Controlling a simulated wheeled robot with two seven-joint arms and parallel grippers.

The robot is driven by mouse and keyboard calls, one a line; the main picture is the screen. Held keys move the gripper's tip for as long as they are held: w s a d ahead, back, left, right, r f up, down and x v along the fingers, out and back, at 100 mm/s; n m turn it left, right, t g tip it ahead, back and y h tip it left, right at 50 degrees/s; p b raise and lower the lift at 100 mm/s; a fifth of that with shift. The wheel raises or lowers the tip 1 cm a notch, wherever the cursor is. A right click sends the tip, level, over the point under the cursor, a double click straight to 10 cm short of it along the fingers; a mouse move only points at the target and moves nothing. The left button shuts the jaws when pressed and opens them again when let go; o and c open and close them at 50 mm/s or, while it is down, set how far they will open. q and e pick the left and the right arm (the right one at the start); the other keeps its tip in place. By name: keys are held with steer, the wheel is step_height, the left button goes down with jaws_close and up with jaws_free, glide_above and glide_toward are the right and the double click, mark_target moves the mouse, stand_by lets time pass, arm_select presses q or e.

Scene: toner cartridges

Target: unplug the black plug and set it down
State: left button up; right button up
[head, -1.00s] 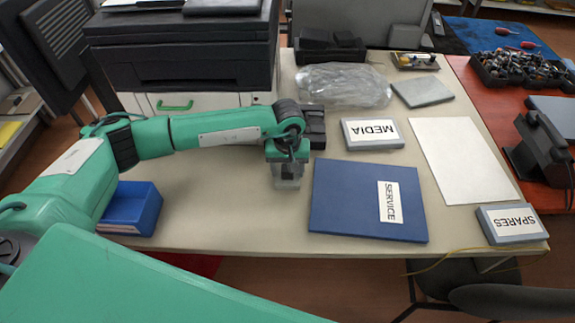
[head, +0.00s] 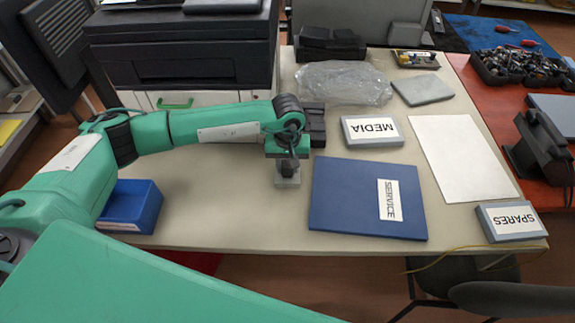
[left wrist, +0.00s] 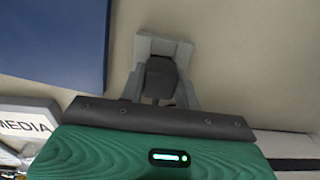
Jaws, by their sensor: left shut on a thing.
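My left gripper (head: 287,176) reaches down over the table left of the blue SERVICE folder. In the left wrist view its grey fingers (left wrist: 160,92) are shut on the black plug (left wrist: 160,77), one on each side. A light grey block (left wrist: 163,44) lies just beyond the plug's far end. I cannot tell whether the plug is still seated in it. In the head view the gripper mostly hides the plug. My right gripper is not in view.
The blue SERVICE folder (head: 345,195) lies close on the right, with the MEDIA box (head: 355,141) behind it. A blue bin (head: 145,212) stands at the left. A black printer (head: 180,65) is behind. Bare table shows between bin and gripper.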

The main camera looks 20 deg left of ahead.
arm_select(q)
steer(key=shift+r, duration=1.35)
steer(key=shift+r+p, duration=0.7)
steer(key=shift+r, duration=1.3)
